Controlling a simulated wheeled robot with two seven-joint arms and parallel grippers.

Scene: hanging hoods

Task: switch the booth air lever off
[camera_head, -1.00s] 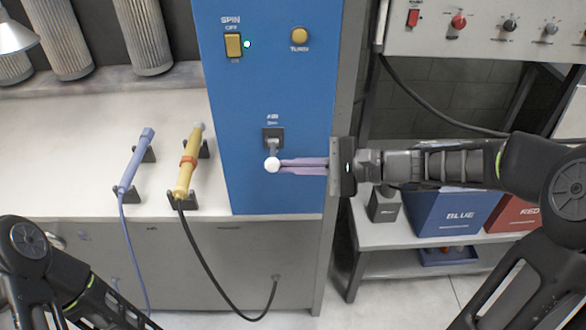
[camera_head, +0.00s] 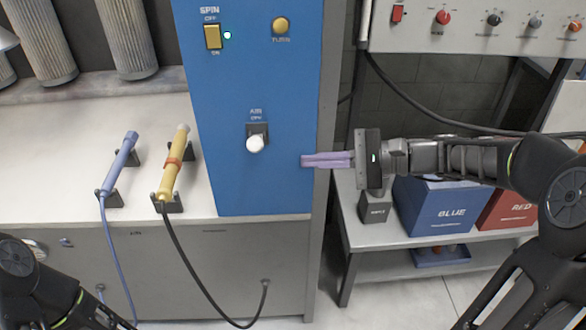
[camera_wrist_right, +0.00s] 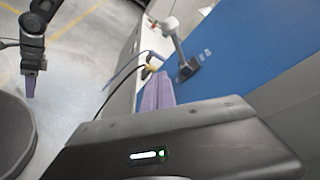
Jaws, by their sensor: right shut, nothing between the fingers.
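The booth air lever is a white round knob (camera_head: 255,144) on a black plate (camera_head: 257,130), low on the blue panel (camera_head: 265,185) under an AIR label. The smaller word below that label is hard to read. The knob sits just over the plate's lower edge. My right gripper (camera_head: 303,161) is shut and empty, with its purple fingers right of the knob and clear of it, near the panel's right edge. The lever's stem and plate (camera_wrist_right: 187,68) also show in the right wrist view, beyond the fingers. My left gripper (camera_wrist_right: 29,88) shows small there; its jaw opening is unclear.
A yellow SPIN switch (camera_head: 213,36) with a green light and a yellow TURN knob (camera_head: 281,26) are higher on the panel. A blue wand (camera_head: 119,163) and a yellow wand (camera_head: 173,165) rest in holders at left. Blue (camera_head: 440,205) and red (camera_head: 508,212) bins stand at right.

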